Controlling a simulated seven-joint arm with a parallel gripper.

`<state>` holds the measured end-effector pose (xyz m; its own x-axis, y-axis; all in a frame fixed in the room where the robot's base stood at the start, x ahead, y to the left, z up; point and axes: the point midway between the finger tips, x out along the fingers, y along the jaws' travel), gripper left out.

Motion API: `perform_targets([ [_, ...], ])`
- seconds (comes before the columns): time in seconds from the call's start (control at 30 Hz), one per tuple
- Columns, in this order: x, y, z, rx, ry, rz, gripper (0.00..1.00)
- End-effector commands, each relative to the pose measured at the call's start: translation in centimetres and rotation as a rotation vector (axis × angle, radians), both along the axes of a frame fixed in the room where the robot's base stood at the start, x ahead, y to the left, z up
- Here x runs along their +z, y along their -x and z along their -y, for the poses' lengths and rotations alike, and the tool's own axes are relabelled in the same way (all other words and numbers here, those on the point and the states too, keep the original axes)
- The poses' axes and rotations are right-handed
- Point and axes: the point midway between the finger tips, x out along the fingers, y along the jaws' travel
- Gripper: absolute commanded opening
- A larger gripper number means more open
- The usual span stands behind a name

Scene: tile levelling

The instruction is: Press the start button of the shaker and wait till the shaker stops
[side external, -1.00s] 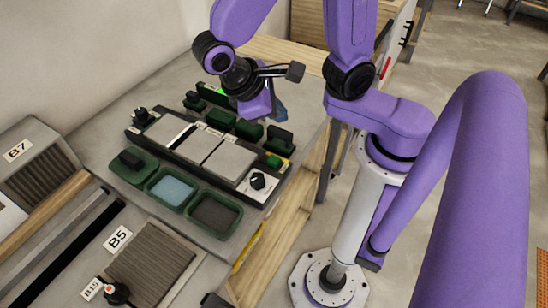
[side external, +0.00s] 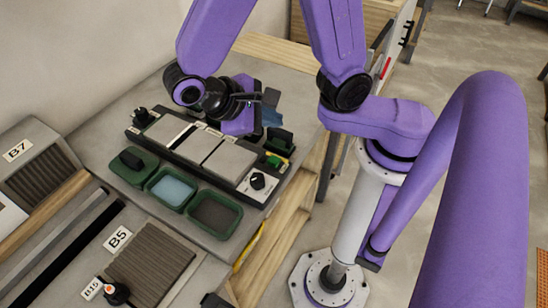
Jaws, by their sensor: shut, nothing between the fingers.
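A long black unit with pale square tiles (side external: 229,160) lies across the bench; it may be the shaker, but no label confirms this. Its right end has a white panel with a black knob (side external: 257,181). A small green part (side external: 274,162) sits at its right edge; I cannot tell whether it is a button. My gripper (side external: 250,134) is shut and empty, low over the back of this unit. The purple hand hides its fingertips and the parts behind it, so contact cannot be told.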

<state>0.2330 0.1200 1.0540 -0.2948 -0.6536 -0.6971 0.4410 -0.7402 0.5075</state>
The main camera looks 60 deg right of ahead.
Motion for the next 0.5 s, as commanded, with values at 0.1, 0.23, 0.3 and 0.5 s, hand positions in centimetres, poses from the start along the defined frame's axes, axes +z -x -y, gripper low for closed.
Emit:
perform_targets([
  [0.1,-1.0,0.0,0.0,0.001,0.004,-0.002,0.0],
  [0.23,-2.5,0.1,0.1,0.001,0.005,-0.004,0.0],
  [0.3,-3.4,0.1,0.1,0.001,0.005,-0.004,0.0],
  [0.5,-5.9,0.1,0.1,0.0,0.004,-0.004,0.0],
])
